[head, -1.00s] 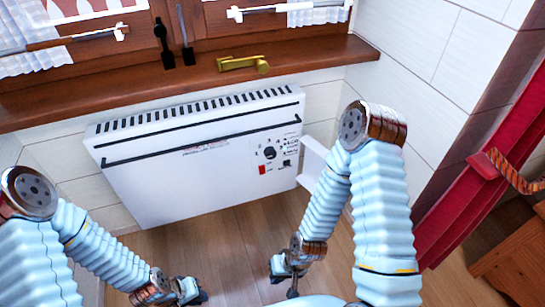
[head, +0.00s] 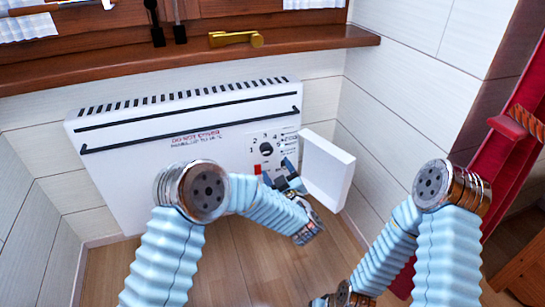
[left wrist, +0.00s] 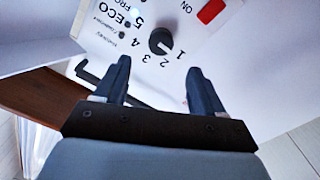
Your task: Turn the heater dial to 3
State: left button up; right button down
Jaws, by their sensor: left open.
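The white wall heater (head: 120,185) has a small round black dial (head: 266,148) on the control panel at its right, with numbers around it. In the left wrist view the dial (left wrist: 161,41) appears upside down, near the printed 1, 2 and 3; its exact setting is hard to read. My left gripper (head: 288,176) is just below and right of the dial in the head view. In the left wrist view the open gripper (left wrist: 159,70) has its two dark fingers apart, with the dial beyond and between their tips, apparently untouched. My right gripper is below the head picture.
A white flap (head: 328,172) stands open at the heater's right edge, close beside my left gripper. A red rocker switch (left wrist: 211,10) is near the dial.

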aim_at(268, 151)
pick_arm(q)
jog(key=b+x, duration=0.1)
jog(key=x, duration=0.8)
jog(key=shift+w+a, duration=0.1)
jog(key=shift+w, duration=0.05)
jog(key=c, duration=1.1)
jog(key=shift+o, duration=0.2)
